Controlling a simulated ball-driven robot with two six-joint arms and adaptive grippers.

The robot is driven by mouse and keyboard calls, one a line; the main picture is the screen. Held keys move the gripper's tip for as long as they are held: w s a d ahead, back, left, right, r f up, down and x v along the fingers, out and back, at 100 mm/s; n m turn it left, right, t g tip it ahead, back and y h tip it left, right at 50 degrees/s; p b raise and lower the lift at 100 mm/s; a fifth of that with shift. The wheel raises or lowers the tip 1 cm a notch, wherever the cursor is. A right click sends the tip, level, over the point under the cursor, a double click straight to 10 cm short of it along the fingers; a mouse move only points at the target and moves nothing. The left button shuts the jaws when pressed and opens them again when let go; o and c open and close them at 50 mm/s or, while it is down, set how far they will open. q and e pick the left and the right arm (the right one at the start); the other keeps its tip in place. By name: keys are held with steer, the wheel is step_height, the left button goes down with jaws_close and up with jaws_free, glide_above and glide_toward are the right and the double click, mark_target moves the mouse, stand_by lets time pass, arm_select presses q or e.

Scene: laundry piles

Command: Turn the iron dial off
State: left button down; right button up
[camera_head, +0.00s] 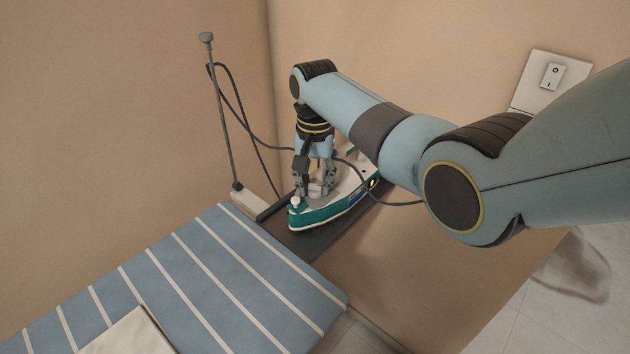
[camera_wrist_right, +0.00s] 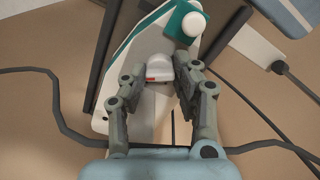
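The iron (camera_head: 335,208) is teal and white and rests on the dark iron rest (camera_head: 310,243) at the end of the ironing board. Its white dial (camera_wrist_right: 160,67), with a small red mark, is on top of the iron. My right gripper (camera_head: 316,192) is directly above the iron. In the right wrist view my right gripper (camera_wrist_right: 158,82) has its fingers apart, one on each side of the dial. I cannot tell whether the fingers touch it. A small amber light (camera_head: 372,183) shows on the iron's side. My left gripper is not in view.
The blue striped ironing board (camera_head: 215,275) lies at the front left, with a pale cloth (camera_head: 128,335) on it. A thin grey pole (camera_head: 221,115) with a dark cord stands at the back. A wall switch (camera_head: 551,77) is at the right. Walls are close behind.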

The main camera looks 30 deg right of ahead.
jaws_close()
steer(key=shift+r+n+p, duration=0.25)
steer(key=shift+n+p, duration=0.75)
steer(key=shift+n, duration=0.2)
steer(key=shift+n+p, duration=0.3)
steer(key=shift+n, duration=0.3)
steer(key=shift+f+n, duration=0.25)
steer(key=shift+n, duration=0.35)
steer(key=o, duration=0.8)
jaws_free()
